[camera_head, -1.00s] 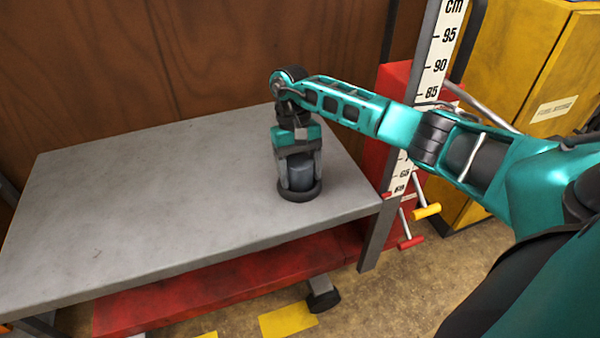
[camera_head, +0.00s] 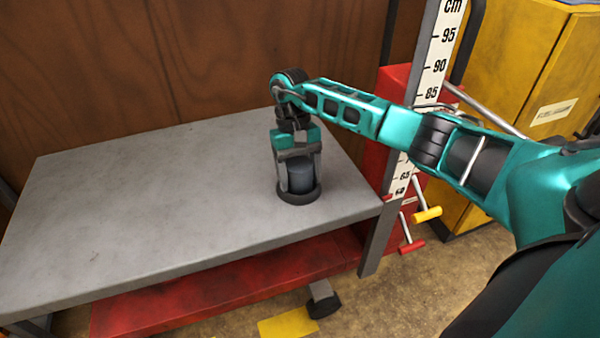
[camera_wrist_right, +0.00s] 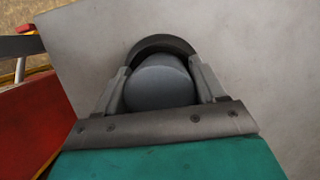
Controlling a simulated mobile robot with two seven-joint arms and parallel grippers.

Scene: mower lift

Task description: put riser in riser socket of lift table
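The riser (camera_head: 300,175) is a short blue-grey cylinder standing upright at the right end of the grey lift table (camera_head: 130,200). Its lower end is inside the dark round riser socket (camera_head: 300,197); how deep it sits is hidden. My right gripper (camera_head: 298,180) points down with one finger on each side of the riser, shut on it. In the right wrist view the riser (camera_wrist_right: 158,85) shows between both fingers, with the socket's dark rim (camera_wrist_right: 160,43) curving behind it. My left gripper is not in view.
A post with a centimetre scale (camera_head: 437,60) stands at the table's right edge, near a red cabinet (camera_head: 385,130) and a yellow cabinet (camera_head: 530,90). Levers with yellow and red handles (camera_head: 426,214) stick out there. The rest of the tabletop is clear.

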